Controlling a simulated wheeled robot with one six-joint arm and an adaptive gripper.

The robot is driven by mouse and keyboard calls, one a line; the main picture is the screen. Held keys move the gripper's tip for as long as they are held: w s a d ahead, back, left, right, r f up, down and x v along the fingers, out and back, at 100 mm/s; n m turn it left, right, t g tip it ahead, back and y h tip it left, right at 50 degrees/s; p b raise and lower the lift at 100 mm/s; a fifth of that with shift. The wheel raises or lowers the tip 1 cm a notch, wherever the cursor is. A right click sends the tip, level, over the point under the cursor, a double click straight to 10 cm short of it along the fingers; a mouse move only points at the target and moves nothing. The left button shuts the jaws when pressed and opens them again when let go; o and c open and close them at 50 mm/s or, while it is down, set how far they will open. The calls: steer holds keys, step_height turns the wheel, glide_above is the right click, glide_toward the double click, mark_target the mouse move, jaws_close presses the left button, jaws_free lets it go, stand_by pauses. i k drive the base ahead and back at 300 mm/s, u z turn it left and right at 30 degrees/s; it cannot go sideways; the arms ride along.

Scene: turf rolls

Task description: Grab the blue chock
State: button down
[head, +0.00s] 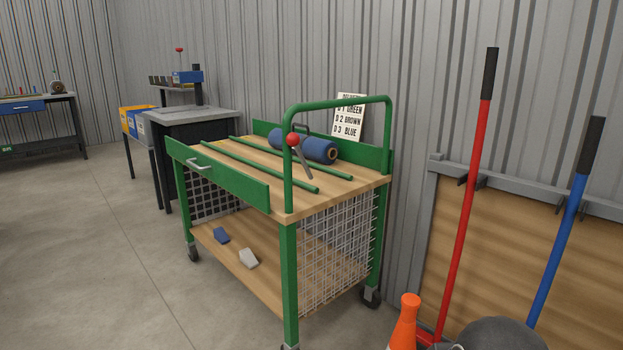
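The blue chock (221,235) is a small wedge-like block lying on the wooden lower shelf (275,262) of a green cart. It sits near the shelf's open front edge, to the left of a whitish chock (248,258) of similar size. The two chocks are apart. My gripper does not show in the head view.
The cart's wooden top (335,187) carries green rails (290,178) and a blue roll (318,149). Wire mesh (345,250) closes the shelf's right end. An orange cone (406,322) stands at the right. The floor (110,270) left of the cart is clear.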

mark_target(220, 235)
steer(key=u, duration=0.35)
steer(key=k, duration=0.85)
steer(key=u, duration=3.8)
steer(key=i, duration=0.1)
steer(key=z, duration=2.05)
steer(key=i, duration=1.9)
steer(key=z, duration=0.2)
steer(key=i, duration=1.35)
steer(key=z, duration=1.7)
steer(key=i, duration=0.75)
steer(key=z, duration=0.7)
